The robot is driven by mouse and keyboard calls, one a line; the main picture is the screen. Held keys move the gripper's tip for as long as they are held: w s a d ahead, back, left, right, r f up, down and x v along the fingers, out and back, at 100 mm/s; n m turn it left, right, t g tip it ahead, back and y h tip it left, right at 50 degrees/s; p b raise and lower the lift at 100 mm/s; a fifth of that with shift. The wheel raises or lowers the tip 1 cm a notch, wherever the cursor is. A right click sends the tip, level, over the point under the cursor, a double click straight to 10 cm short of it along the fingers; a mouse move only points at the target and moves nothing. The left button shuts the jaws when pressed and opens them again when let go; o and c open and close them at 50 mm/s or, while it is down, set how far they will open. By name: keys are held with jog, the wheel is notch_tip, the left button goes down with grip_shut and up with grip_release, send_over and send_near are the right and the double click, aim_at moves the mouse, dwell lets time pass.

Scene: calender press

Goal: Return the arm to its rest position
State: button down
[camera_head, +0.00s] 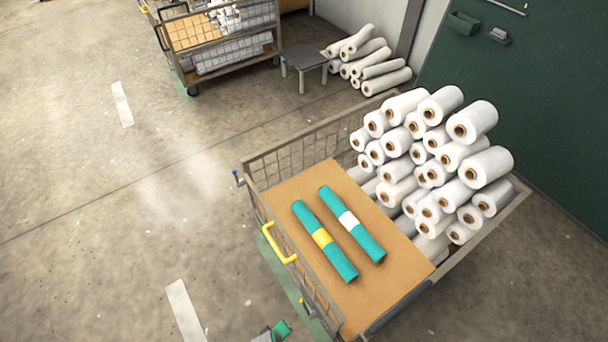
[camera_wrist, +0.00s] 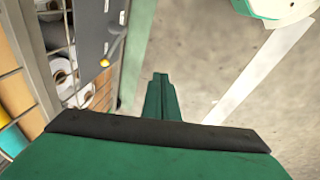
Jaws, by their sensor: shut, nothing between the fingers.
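My gripper (camera_wrist: 160,88) is shut and empty in the wrist view, its green fingers together above bare concrete floor. A small green part at the bottom edge of the head view (camera_head: 280,330) looks like part of my arm or gripper; most of the arm is out of that view. It is beside the near left side of a wire-mesh cart (camera_head: 290,157), apart from the rolls on it. In the wrist view the cart's mesh side (camera_wrist: 35,78) is left of the fingers, with a gap of floor between.
On the cart's brown board (camera_head: 290,190) lie a teal roll with a yellow band (camera_head: 333,255) and one with a white band (camera_head: 362,236). White rolls (camera_head: 440,160) are piled behind. A yellow handle (camera_head: 275,243) juts from the cart's left side. The floor left is clear.

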jog(key=s+d+r+m+t, duration=0.2)
jog(key=d+r+m+t, duration=0.1)
jog(key=r, duration=1.2)
jog(key=s+d+r+m+t, duration=0.2)
jog(key=r+t, duration=0.3)
jog(key=r, duration=1)
jog(key=s+d+r+m+t, duration=0.3)
jog(key=s+d+r+t, duration=0.1)
jog(key=r, duration=1.1)
jog(key=shift+d+m, duration=0.3)
jog(key=shift+d, duration=0.05)
jog(key=shift+d+r, duration=0.1)
jog(key=shift+d, duration=0.1)
